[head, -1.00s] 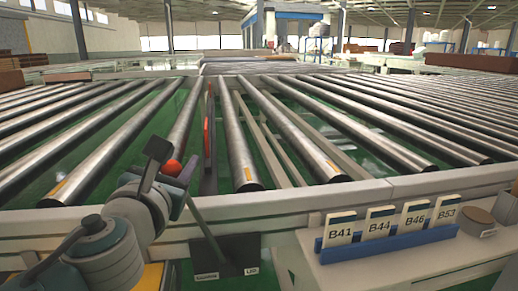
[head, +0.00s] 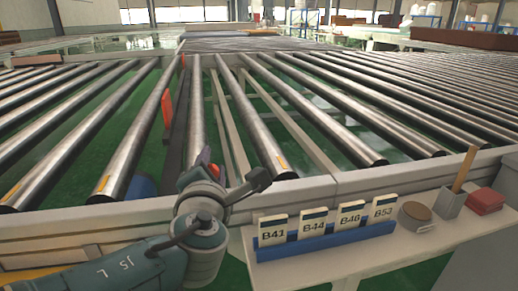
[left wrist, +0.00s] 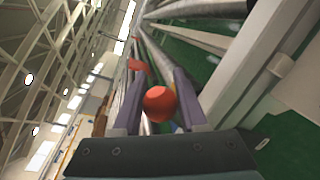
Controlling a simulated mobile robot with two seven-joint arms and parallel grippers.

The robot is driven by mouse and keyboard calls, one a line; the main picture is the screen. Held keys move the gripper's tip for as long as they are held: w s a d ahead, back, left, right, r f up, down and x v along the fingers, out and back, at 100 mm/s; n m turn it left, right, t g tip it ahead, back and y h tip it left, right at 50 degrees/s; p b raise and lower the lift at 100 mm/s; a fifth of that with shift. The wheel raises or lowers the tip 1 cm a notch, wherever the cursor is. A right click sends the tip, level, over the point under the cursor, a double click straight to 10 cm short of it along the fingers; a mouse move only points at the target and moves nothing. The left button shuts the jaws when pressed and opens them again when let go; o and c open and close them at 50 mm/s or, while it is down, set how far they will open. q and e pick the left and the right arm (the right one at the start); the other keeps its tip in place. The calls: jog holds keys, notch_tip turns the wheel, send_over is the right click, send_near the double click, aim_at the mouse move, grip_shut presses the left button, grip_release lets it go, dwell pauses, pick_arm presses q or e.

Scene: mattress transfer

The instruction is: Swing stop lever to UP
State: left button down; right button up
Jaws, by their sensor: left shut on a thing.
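The stop lever's red knob (head: 214,171) shows in the head view just beyond the conveyor's near rail, partly covered by my left gripper (head: 206,164). In the left wrist view the round red knob (left wrist: 159,103) sits between the two purple fingers of my left gripper (left wrist: 159,98), which is shut on it. The lever's rod and its base plate are hidden behind my left arm. An orange-red stop piece (head: 167,107) stands among the rollers beyond the knob. It also shows in the left wrist view (left wrist: 138,66). My right gripper is not in view.
Metal rollers (head: 262,120) fill the conveyor behind the near rail (head: 300,190). At the right, a side shelf (head: 400,238) carries a blue holder (head: 325,240) with number cards, a round brown item (head: 415,214) and a red block (head: 485,201).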

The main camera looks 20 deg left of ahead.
pick_arm(q)
jog(key=shift+w+d+f, duration=0.15)
jog(key=shift+d+f, duration=0.05)
jog(key=shift+d, duration=0.1)
jog(key=shift+f, duration=0.15)
jog(key=shift+c, duration=2.3)
grip_release()
jog(key=p+v, duration=0.4)
jog(key=v, duration=0.6)
